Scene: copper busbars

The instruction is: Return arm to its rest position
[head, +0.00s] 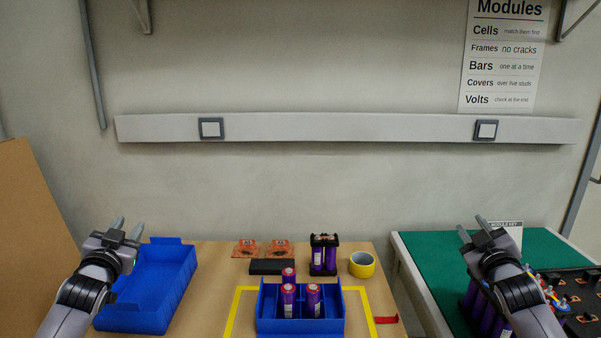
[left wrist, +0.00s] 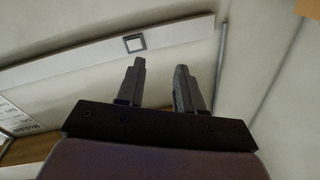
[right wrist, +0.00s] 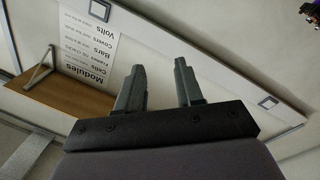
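My left gripper (head: 128,229) is raised above the empty blue bin at the left. Its fingers stand apart with nothing between them, as the left wrist view (left wrist: 156,82) also shows. My right gripper (head: 471,234) is raised over the green mat at the right, near the module there. Its fingers are apart and empty in the right wrist view (right wrist: 158,85). Both grippers point up toward the wall.
A blue bin (head: 150,322) and a blue divided tray (head: 300,326) with several purple cells (head: 313,300) are on the wooden table. Behind are a black cell holder (head: 323,255), yellow tape (head: 362,265) and a dark block (head: 272,267). A module (head: 570,296) sits on the green mat (head: 432,262).

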